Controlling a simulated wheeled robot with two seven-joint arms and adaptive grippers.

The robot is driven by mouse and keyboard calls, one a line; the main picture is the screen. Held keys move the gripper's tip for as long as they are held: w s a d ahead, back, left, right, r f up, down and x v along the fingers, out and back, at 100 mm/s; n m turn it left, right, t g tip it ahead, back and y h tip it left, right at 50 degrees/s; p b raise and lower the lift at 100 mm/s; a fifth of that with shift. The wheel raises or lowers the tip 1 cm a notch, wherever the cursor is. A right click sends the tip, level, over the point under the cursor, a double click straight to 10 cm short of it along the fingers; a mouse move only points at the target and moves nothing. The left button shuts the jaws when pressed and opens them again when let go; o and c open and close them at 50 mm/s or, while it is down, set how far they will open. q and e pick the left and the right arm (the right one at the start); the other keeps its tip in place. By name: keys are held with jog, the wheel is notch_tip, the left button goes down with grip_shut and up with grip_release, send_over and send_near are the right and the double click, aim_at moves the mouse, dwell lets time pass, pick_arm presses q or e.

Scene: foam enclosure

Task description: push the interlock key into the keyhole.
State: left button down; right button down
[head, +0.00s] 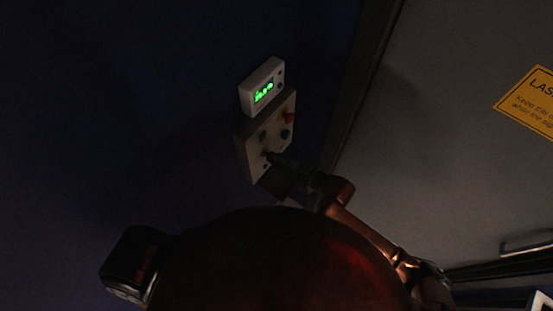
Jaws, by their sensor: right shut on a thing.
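The control box (245,155) is a pale panel on the dark blue wall, in the middle of the head view. My right gripper (277,165) reaches up to its lower part from the lower right and is shut. The interlock key in its jaws is too small and dark to make out. The fingertips are at or very close to the panel face. The keyhole cannot be picked out, and I cannot tell whether the key is in it.
A small box with a green lit display (263,93) sits just above the panel. A grey door (440,130) with a yellow laser warning sign (530,102) and a handle (527,247) is at right.

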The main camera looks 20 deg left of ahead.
jog(key=shift+a, duration=0.15)
jog(key=c, duration=2)
grip_release()
jog(key=v, duration=1.2)
jog(key=shift+r, duration=0.1)
